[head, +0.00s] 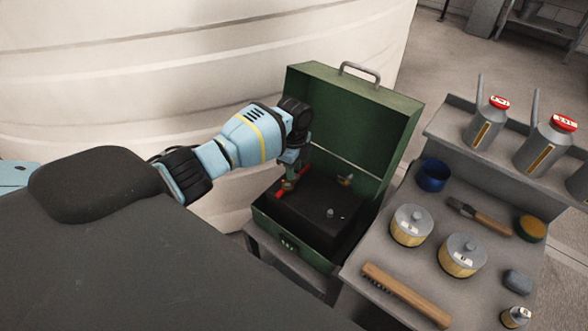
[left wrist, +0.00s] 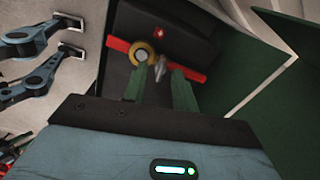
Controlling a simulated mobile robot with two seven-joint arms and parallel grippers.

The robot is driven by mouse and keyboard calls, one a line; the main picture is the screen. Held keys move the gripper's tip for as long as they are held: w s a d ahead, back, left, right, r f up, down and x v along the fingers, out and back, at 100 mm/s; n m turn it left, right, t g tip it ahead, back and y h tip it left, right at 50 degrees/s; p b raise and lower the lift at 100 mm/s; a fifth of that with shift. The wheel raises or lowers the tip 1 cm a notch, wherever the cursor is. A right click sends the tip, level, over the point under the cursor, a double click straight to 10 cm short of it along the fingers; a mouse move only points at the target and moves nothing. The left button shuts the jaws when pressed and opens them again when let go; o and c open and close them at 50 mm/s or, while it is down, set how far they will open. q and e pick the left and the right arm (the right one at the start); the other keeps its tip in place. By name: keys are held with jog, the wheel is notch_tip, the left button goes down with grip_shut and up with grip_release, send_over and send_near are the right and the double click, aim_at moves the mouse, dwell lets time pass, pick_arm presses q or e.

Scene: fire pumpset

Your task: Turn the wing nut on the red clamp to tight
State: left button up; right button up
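The red clamp (head: 278,195) is a red bar at the left side inside an open green case. In the left wrist view the red bar (left wrist: 188,74) runs behind my fingertips. A brass ring-shaped piece (left wrist: 143,51) and a grey pointed piece (left wrist: 162,69) sit in front of it. I cannot tell for sure which part is the wing nut. My left gripper (head: 289,182) is over the clamp, and its green fingers (left wrist: 160,74) stand apart with the grey piece between their tips. Whether they touch it is unclear. My right gripper is not in view.
The green case (head: 357,110) stands open, its raised lid behind the gripper. Its black interior holds a brass piece (head: 345,180) and a silver knob (head: 330,213). A grey bench (head: 400,268) at right carries tins, brushes and a blue cup (head: 432,176). A large cream tank (head: 200,60) stands behind.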

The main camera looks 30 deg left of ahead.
pick_arm(q)
notch_tip(320, 180, up, 6)
jog(key=shift+f+p, duration=0.15)
jog(key=shift+p, duration=0.2)
jog(key=shift+r, duration=0.6)
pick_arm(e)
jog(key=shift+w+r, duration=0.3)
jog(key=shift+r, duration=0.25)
pick_arm(q)
jog(key=shift+f, duration=0.1)
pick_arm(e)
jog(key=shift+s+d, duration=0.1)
